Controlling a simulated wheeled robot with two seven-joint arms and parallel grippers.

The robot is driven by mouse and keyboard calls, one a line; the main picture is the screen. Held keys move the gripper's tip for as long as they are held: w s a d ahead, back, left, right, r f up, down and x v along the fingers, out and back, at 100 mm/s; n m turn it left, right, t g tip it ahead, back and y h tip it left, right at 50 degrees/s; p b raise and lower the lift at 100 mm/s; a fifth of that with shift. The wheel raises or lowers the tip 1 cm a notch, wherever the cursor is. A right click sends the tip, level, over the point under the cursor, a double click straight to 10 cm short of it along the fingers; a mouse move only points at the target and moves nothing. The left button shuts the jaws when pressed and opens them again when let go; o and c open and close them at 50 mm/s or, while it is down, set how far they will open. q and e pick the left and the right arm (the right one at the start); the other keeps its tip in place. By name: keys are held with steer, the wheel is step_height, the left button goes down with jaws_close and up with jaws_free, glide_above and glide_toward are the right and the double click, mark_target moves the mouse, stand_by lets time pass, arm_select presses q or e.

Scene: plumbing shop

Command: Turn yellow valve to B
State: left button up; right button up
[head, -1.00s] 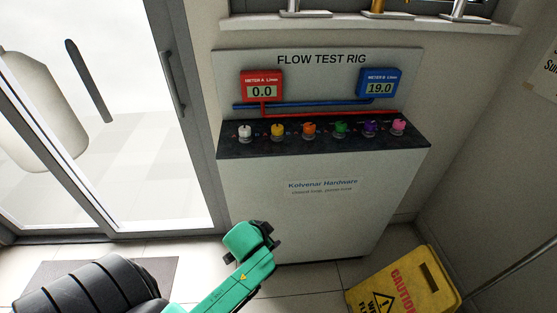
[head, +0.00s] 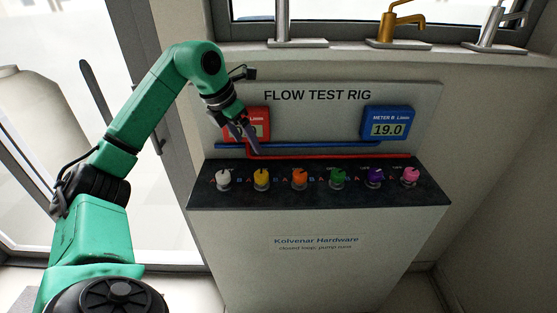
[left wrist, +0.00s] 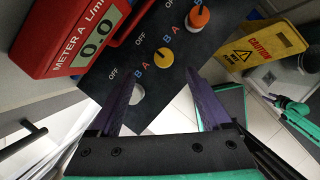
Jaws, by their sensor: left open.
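The yellow valve (head: 262,177) is on the rig's dark top, second from the left, between the white valve (head: 223,178) and the orange valve (head: 300,178). In the left wrist view the yellow valve (left wrist: 164,57) shows with OFF, A and B letters around it; its exact setting is hard to tell. My left gripper (head: 249,147) is raised above and behind the left end of the valve row, in front of the red meter A. In the left wrist view its purple fingers (left wrist: 163,105) are apart with nothing between them.
Red meter A (left wrist: 88,37) reads 0.0 and blue meter B (head: 387,123) reads 19.0. Green (head: 337,178), purple and pink valves continue the row. Red and blue pipes run behind it. A yellow caution sign (left wrist: 262,47) stands on the floor.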

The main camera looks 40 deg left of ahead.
mark_target(260, 174)
arm_select(q)
steer(key=x, duration=0.3)
steer(key=s+x, duration=0.1)
steer(key=x, duration=0.5)
steer(key=shift+s+d+f, duration=0.15)
steer(key=shift+s+f, duration=0.15)
steer(key=shift+f, duration=0.3)
steer(key=x, duration=0.2)
steer(key=shift+w+d+f, duration=0.1)
steer(key=shift+w+f, duration=0.1)
steer(key=shift+w, duration=0.05)
steer(key=shift+f, duration=0.15)
steer(key=shift+s, duration=0.1)
steer(key=shift+f, duration=0.1)
steer(key=shift+c, duration=1)
jaws_close()
arm_select(e)
steer(key=s, duration=0.4)
steer(key=shift+r, duration=0.15)
